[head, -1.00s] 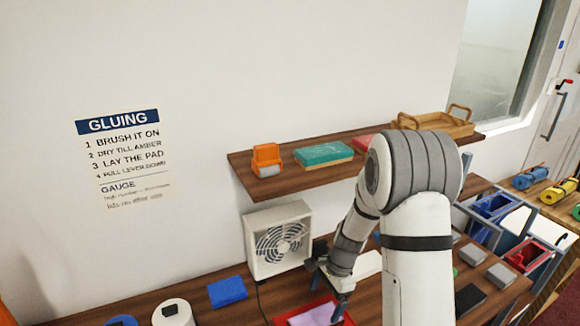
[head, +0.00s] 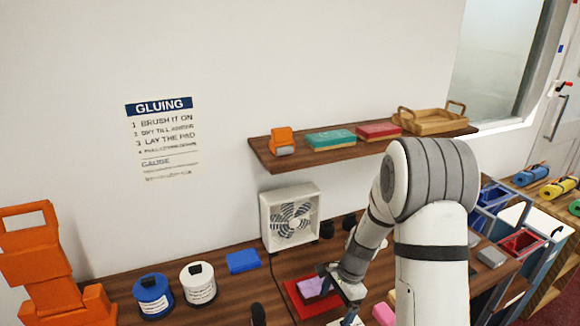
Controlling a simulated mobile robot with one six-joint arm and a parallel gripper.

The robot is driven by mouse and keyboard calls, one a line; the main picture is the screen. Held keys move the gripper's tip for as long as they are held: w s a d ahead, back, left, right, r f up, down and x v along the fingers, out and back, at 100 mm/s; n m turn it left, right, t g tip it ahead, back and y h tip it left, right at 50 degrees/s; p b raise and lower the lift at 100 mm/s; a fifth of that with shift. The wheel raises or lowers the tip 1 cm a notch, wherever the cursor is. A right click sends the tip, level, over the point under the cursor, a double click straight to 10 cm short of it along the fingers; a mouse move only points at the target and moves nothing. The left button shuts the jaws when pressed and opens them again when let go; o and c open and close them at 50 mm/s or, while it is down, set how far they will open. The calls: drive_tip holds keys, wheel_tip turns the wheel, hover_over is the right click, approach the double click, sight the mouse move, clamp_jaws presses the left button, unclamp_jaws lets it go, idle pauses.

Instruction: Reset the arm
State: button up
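My arm comes up from the lower right of the head view and bends down toward the counter (head: 225,286). My gripper (head: 350,302) is low over the counter, at the right edge of a red tray (head: 296,303). A small lilac pad (head: 312,287) lies in the tray, to the left of my gripper. The fingers are small and partly hidden by my wrist, so I cannot tell whether they are open or hold anything.
A white fan (head: 290,217) stands behind the tray. A blue jar (head: 153,295), a white jar (head: 199,284) and a blue block (head: 242,261) stand left. An orange object (head: 52,275) is at far left. A wall shelf (head: 270,161) hangs above. A pink block (head: 383,314) lies right of my gripper.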

drive_tip(key=s+r+n+t+h+b, duration=0.15)
drive_tip(key=s+r+n, duration=0.55)
drive_tip(key=r, duration=0.7)
drive_tip(key=s+d+r+n+t+b, duration=0.1)
drive_tip(key=s+r+n, duration=0.2)
drive_tip(key=s, duration=0.3)
drive_tip(key=s+d+r+n+t+h+b, duration=0.1)
drive_tip(key=s+d+r+n+t+b, duration=0.1)
drive_tip(key=s, duration=0.5)
drive_tip(key=shift+r+n, duration=0.4)
drive_tip(key=shift+n, duration=0.3)
